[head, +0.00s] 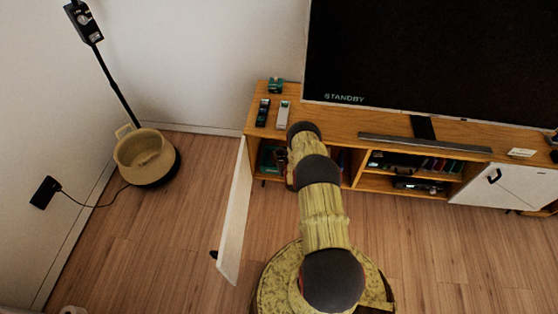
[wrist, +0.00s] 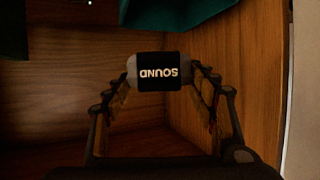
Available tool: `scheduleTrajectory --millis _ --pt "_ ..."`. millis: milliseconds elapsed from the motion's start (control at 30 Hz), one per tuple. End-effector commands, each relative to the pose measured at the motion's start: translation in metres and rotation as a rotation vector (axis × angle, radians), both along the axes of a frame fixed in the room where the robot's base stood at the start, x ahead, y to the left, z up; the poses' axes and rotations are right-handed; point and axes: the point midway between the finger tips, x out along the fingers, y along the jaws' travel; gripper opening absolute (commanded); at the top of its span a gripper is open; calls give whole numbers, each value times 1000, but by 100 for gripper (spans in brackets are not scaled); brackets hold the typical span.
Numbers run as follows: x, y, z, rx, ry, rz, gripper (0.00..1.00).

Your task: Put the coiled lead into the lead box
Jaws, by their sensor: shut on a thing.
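In the wrist view my gripper (wrist: 160,88) is shut on a small grey thing with a black band, which I take for the coiled lead (wrist: 160,72). The band reads SOUND, upside down in the picture; separate coils cannot be made out. My gripper is inside a wooden compartment, with the lead off its floor as far as I can tell. A dark teal thing (wrist: 180,12), perhaps the lead box, shows at the top edge, beyond the lead. In the head view a dark green thing (head: 270,158) shows in the left compartment; my arm hides my gripper and the lead there.
The white cabinet door (head: 235,212) stands open left of my arm. The compartment's wooden side wall (wrist: 255,75) is close on the right in the wrist view. Remotes (head: 283,114) lie on the cabinet top (head: 348,122), beside the television (head: 440,60).

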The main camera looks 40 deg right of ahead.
Motion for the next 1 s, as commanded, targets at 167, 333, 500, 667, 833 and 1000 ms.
scheduleTrajectory --millis 167,333,500,667,833,1000 --pt "15 -6 -17 -3 -3 0 26" --pt "21 -8 -24 -2 -4 0 26" --pt "24 -8 -49 -1 -2 0 26" --pt "25 -9 -58 -2 -4 0 26" --pt "24 -9 -56 -2 -4 0 26" --pt "24 -9 -61 -1 -3 0 26"
